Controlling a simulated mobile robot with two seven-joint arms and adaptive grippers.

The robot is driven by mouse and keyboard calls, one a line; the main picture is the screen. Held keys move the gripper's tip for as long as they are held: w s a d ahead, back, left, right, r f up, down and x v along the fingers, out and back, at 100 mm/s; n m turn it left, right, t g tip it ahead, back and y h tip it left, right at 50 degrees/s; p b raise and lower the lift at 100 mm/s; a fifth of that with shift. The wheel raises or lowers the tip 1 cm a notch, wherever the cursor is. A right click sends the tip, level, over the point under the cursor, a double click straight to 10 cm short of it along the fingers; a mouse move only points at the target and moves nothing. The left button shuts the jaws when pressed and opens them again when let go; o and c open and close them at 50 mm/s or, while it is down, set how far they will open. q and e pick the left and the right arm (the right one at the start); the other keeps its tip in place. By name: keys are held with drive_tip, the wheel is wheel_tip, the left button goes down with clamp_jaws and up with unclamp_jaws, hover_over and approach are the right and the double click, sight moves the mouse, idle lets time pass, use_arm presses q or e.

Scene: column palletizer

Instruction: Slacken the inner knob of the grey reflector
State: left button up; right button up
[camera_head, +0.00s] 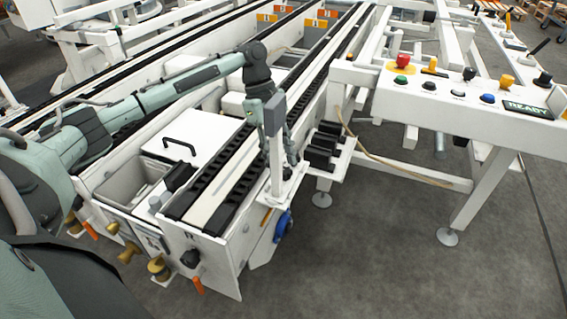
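My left arm reaches from the left across the white conveyor and its wrist bends down at the conveyor's front right corner. My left gripper (288,143) is there, close beside a narrow upright grey plate (274,116), which appears to be the grey reflector, on a white bracket (277,186). Gripper and plate overlap in the picture, so I cannot tell whether they touch. The fingers are too small and dark to show if they are open or shut. The reflector's knobs, including the inner one, cannot be made out. My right gripper is not in view.
A white control panel (450,98) with a red button (402,61) and a "READY" display (527,107) stands at the right. Black blocks (322,150) sit right of the gripper. A white lid (192,137) with a black handle lies left. Grey floor (370,255) is clear at front right.

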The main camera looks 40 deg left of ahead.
use_arm(q)
drive_tip(key=shift+x, duration=0.75)
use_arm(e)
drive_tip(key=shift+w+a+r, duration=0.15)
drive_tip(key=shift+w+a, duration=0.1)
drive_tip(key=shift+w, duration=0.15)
use_arm(q)
clamp_jaws()
drive_tip(key=shift+r+n+p, duration=0.15)
drive_tip(key=shift+n+p, duration=0.25)
drive_tip(key=shift+p, duration=0.4)
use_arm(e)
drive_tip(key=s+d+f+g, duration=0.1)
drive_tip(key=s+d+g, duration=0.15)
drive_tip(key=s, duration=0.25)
use_arm(q)
drive_tip(key=n+p, duration=0.1)
drive_tip(key=p, duration=0.1)
drive_tip(key=n+t+p, duration=0.1)
drive_tip(key=n+p, duration=0.1)
drive_tip(key=p, duration=0.1)
drive_tip(key=shift+s+r+t, duration=0.15)
drive_tip(key=shift+t, duration=0.15)
drive_tip(key=shift+f+n+t+p, duration=0.2)
drive_tip(key=shift+n+t+p, duration=0.2)
drive_tip(key=shift+n+p, duration=0.75)
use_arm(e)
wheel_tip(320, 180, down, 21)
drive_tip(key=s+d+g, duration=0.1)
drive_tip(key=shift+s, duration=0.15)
